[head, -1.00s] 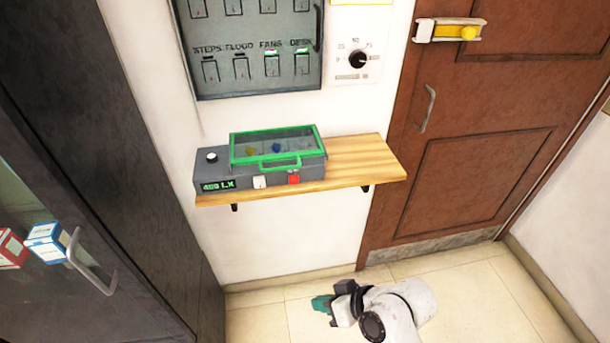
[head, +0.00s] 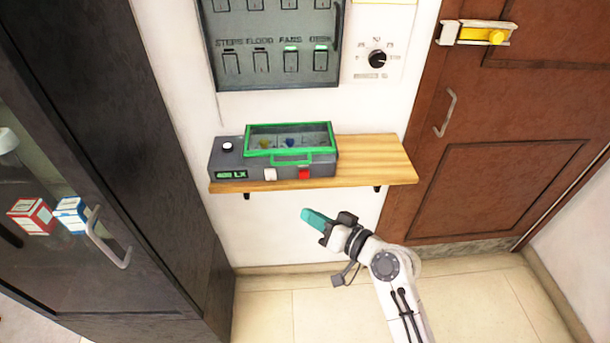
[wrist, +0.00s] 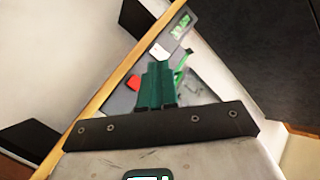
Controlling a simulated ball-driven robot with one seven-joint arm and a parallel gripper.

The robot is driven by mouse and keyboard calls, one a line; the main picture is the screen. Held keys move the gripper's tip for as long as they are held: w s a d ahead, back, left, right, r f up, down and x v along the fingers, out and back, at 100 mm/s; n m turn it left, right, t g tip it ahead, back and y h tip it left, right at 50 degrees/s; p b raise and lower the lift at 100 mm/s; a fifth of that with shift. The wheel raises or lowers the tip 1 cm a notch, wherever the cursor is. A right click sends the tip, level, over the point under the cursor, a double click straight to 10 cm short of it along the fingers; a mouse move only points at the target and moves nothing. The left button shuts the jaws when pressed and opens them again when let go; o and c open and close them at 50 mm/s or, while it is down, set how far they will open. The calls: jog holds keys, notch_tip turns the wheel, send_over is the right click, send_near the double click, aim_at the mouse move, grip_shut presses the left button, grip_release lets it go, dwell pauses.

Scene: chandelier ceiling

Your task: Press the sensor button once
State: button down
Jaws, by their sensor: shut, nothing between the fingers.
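A grey sensor box (head: 226,160) with a lit "LX" display (head: 230,174) sits on the left part of a wooden wall shelf (head: 375,165). A pale round knob or dome (head: 227,146) is on its top left. Its front has a white button (head: 270,174) and a red button (head: 304,173). A green-framed clear lid (head: 290,127) with a handle lies shut over the top. My gripper (head: 307,215), with teal fingers, is shut and empty, below and in front of the shelf. In the wrist view, the fingers (wrist: 158,72) point toward the box, beside the red button (wrist: 133,82), apparently without contact.
A grey switch panel (head: 275,70) and a dial plate (head: 377,59) are on the wall above the shelf. A dark glass-fronted cabinet (head: 150,130) stands at left, with a handle sticking out. A brown door (head: 490,190) is at right. The shelf's right half is bare.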

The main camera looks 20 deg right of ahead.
aim_at(304, 174)
jog(key=w+d+b, duration=0.2)
jog(key=w+b, duration=0.1)
jog(key=w, duration=0.5)
jog(key=shift+w+d, duration=0.15)
jog(key=shift+d, duration=0.2)
jog(key=shift+w, duration=0.1)
dwell(1.7)
jog(key=shift+w+d+b, duration=0.15)
jog(key=shift+w+b, duration=0.15)
jog(key=shift+b, duration=0.05)
jog(key=shift+w+d+b, duration=0.15)
jog(key=shift+w+b, duration=0.2)
jog(key=shift+w, duration=0.1)
dwell(0.8)
dwell(0.4)
jog(key=shift+s+a+p, duration=0.3)
jog(key=shift+s+p, duration=0.05)
jog(key=shift+s, duration=0.5)
